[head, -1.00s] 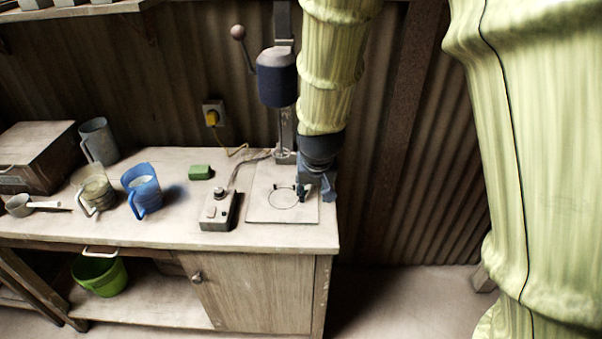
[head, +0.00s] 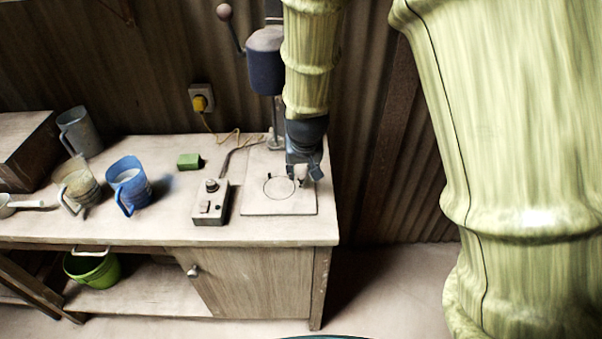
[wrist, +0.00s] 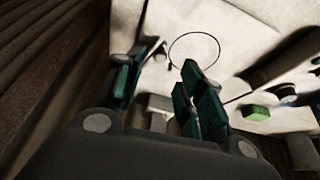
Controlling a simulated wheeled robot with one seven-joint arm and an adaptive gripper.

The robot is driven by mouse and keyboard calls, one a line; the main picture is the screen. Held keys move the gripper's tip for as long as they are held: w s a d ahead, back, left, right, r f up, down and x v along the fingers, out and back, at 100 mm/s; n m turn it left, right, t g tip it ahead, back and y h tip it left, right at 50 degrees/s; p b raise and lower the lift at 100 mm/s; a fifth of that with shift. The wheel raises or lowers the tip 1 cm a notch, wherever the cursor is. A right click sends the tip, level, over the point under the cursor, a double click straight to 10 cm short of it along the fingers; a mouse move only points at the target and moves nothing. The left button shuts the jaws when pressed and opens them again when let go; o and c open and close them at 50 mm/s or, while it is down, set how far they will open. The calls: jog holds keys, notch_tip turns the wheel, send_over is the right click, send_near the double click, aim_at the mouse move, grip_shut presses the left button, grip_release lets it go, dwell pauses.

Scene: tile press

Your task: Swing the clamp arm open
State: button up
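The press has a pale base plate (head: 252,204) with a dark circle marked on it, and a dark blue head (head: 265,62) on a column above. A lever with a ball knob (head: 224,12) rises at its left. My gripper (head: 304,176) points down over the plate's right part, beside the circle. In the wrist view its two dark green fingers (wrist: 156,64) are apart. A small grey piece (wrist: 158,104) shows between them; I cannot tell whether it is touched. A small dark post (head: 269,178) stands by the circle. The clamp arm cannot be clearly made out; my gripper hides part of that area.
A control box (head: 212,204) with a knob sits left of the plate. A green block (head: 189,160), a blue jug (head: 128,188) and other jugs stand further left. A yellow plug (head: 199,103) is in the wall. The bench ends just right of the plate.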

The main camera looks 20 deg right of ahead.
aim_at(301, 177)
jog(key=shift+p+x, duration=0.4)
jog(key=shift+x, duration=2.35)
jog(key=shift+s, duration=0.1)
grip_shut()
